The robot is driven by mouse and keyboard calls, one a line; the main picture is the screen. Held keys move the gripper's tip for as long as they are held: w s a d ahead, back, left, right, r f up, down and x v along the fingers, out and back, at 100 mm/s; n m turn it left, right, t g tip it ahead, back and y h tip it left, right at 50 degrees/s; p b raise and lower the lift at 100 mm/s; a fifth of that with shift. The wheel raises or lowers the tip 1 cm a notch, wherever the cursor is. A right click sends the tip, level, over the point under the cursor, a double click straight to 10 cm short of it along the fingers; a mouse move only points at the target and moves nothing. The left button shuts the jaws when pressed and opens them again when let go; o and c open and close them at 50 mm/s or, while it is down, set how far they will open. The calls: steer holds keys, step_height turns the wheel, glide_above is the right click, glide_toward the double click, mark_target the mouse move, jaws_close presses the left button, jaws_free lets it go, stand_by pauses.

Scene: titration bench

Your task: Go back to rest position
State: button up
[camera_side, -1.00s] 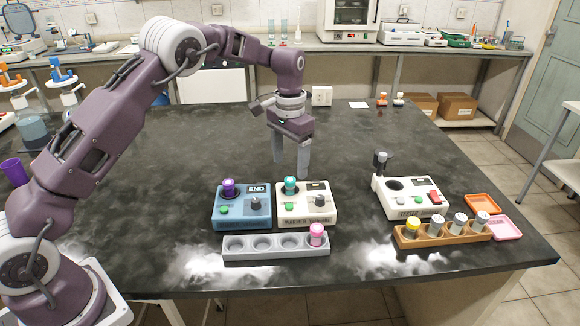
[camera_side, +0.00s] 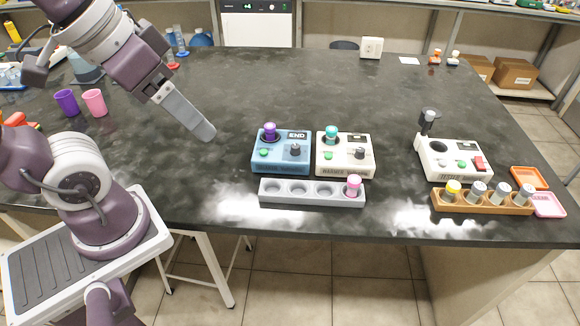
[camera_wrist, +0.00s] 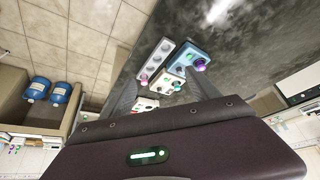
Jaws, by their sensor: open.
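My gripper (camera_side: 204,131) hangs tilted above the left part of the dark bench in the side view, with nothing visible in it. It is to the left of the blue END device (camera_side: 270,165) and apart from it. In the wrist view my two fingers point away from the camera, spread apart and empty (camera_wrist: 165,92). The devices show beyond the fingers in that view, with the blue one (camera_wrist: 190,58) near the right finger.
A white device (camera_side: 342,169) stands beside the blue one, behind a grey rack (camera_side: 312,201) holding one pink-topped vial (camera_side: 353,184). A white tester (camera_side: 455,172) and a wooden rack (camera_side: 480,209) with several vials are right. Purple (camera_side: 66,102) and pink (camera_side: 94,102) cups stand left.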

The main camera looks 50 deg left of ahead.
steer(key=shift+s+f, duration=0.5)
steer(key=shift+s, duration=0.25)
